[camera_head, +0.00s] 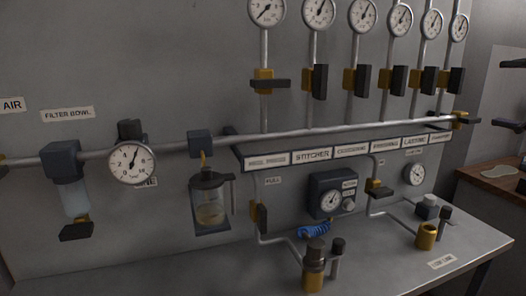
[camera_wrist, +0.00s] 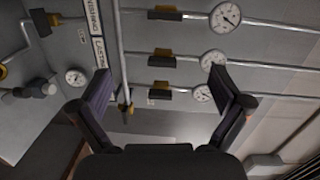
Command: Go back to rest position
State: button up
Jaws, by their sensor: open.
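My gripper (camera_wrist: 161,98) shows in the wrist view with its two dark fingers spread wide apart. It is open and nothing is between the fingers. The wrist view is turned on its side and looks toward the wall panel with pipes, gauges and valves. In the head view, dark parts at the far right edge may belong to my arm, but I cannot be sure. The gripper appears apart from the panel and touches nothing that I can see.
The grey panel (camera_head: 130,60) carries a row of gauges (camera_head: 314,15), yellow valves with dark handles, and a long horizontal pipe (camera_head: 300,133). A filter bowl (camera_head: 75,195) and a clear jug (camera_head: 210,205) hang at left. The grey bench (camera_head: 400,265) is partly bare in front.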

jog(key=a+f+n+g+y+p, duration=0.1)
jog(key=a+f+n+g, duration=0.15)
jog(key=a, duration=0.65)
jog(key=a+f+n+g+p, duration=0.1)
jog(key=a+n+g, duration=0.2)
jog(key=a, duration=0.7)
jog(key=s+a+f+n+g+h+p, duration=0.15)
jog(key=s+a+f+n+g, duration=0.3)
jog(key=a+f, duration=0.6)
jog(key=s+d+f+n+g+h+p, duration=0.2)
jog(key=s+f+g+h+p, duration=0.3)
jog(key=s+f, duration=1.6)
jog(key=s+g+h, duration=0.1)
jog(key=s+g, duration=0.1)
jog(key=s, duration=0.2)
jog(key=shift+d+f+g, duration=0.15)
jog(key=shift+f+g, duration=0.15)
jog(key=shift+f, duration=0.1)
jog(key=shift+h, duration=0.25)
